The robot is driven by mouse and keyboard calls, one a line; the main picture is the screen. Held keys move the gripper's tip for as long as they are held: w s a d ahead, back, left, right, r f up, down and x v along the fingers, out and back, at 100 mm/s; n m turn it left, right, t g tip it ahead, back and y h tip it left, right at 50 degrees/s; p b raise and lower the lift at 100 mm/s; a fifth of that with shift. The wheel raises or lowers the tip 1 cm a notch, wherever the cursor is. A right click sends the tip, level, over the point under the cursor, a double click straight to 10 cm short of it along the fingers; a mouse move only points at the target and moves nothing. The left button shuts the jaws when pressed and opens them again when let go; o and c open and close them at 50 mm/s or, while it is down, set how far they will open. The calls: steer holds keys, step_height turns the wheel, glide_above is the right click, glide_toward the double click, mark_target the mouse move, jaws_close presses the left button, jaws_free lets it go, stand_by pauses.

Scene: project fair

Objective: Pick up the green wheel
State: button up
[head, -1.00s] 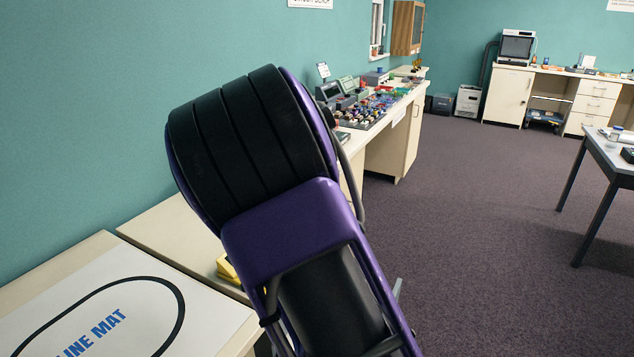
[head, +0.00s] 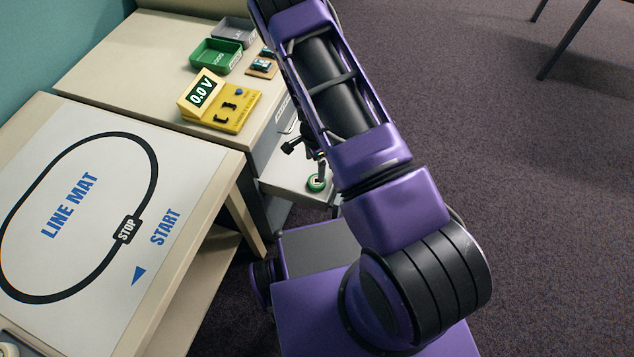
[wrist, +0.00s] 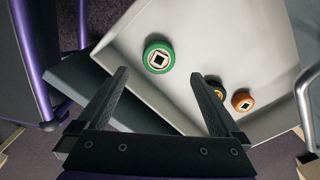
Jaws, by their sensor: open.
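The green wheel (wrist: 158,57) lies flat in a pale open drawer or tray (wrist: 255,40), with a pale hub and a dark square centre. In the head view the green wheel (head: 317,183) shows in the drawer (head: 290,172) below the bench, beside my arm. My gripper (wrist: 160,75) is open and empty in the wrist view. Its two dark fingers point toward the drawer, and the green wheel appears between and just beyond their tips. In the head view my arm hides part of the drawer.
An orange wheel (wrist: 242,102) and a partly hidden dark and yellow wheel (wrist: 214,86) lie near the right finger. The bench holds a yellow meter (head: 220,103) and a green bin (head: 216,56). The line mat table (head: 190,215) stands at left.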

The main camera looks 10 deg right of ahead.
step_height(320, 180, down, 4)
steer(key=shift+r, duration=0.2)
steer(key=shift+d+f+b, duration=0.15)
steer(key=shift+f+b, duration=0.15)
steer(key=shift+f, duration=1.05)
steer(key=shift+d+f+b, duration=0.1)
steer(key=shift+f+b, duration=0.15)
steer(key=shift+f, duration=1.1)
steer(key=shift+c, duration=0.2)
steer(key=c, duration=1.2)
steer(key=shift+r, duration=0.1)
